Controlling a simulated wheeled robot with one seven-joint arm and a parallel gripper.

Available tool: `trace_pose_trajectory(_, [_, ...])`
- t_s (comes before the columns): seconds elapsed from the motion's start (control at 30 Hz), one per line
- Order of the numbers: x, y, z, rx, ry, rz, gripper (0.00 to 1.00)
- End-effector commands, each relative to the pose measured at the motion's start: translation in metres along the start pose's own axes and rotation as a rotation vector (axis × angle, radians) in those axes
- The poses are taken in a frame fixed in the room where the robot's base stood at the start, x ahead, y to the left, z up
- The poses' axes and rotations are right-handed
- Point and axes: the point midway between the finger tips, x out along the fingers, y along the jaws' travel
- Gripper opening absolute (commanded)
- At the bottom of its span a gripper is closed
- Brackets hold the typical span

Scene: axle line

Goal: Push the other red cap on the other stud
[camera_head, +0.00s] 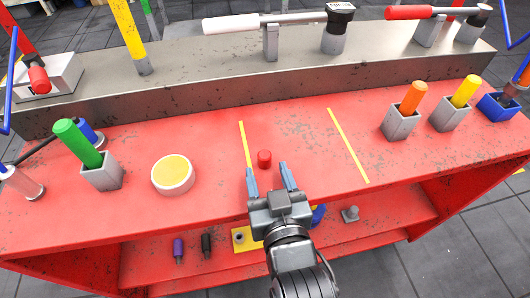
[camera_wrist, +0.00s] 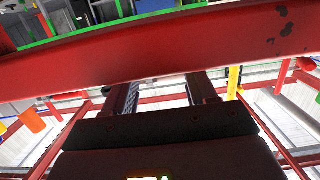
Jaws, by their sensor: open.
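In the wrist view the fingers (camera_wrist: 163,88) are apart below a red beam, and no cap shows. A grey stud-like piece (camera_head: 350,214) stands on the lower shelf, bare on top. I cannot tell whether it is a stud for the cap.
A yellow-topped round disc (camera_head: 172,174) and a green handle (camera_head: 77,143) in a grey holder are left. Orange (camera_head: 413,98) and yellow (camera_head: 465,91) handles stand in holders at right. A grey raised ledge (camera_head: 300,75) with levers runs behind. The middle bench between yellow lines is clear.

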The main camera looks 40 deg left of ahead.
Motion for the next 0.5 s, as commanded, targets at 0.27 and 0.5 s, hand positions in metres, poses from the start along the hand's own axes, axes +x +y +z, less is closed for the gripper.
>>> trace_pose_trajectory(0.27, [0.037,0.004,-0.008,0.0,0.001,-0.001,0.57])
trace_pose_trajectory(0.5, [0.051,0.004,-0.005,-0.001,-0.001,0.001,0.57])
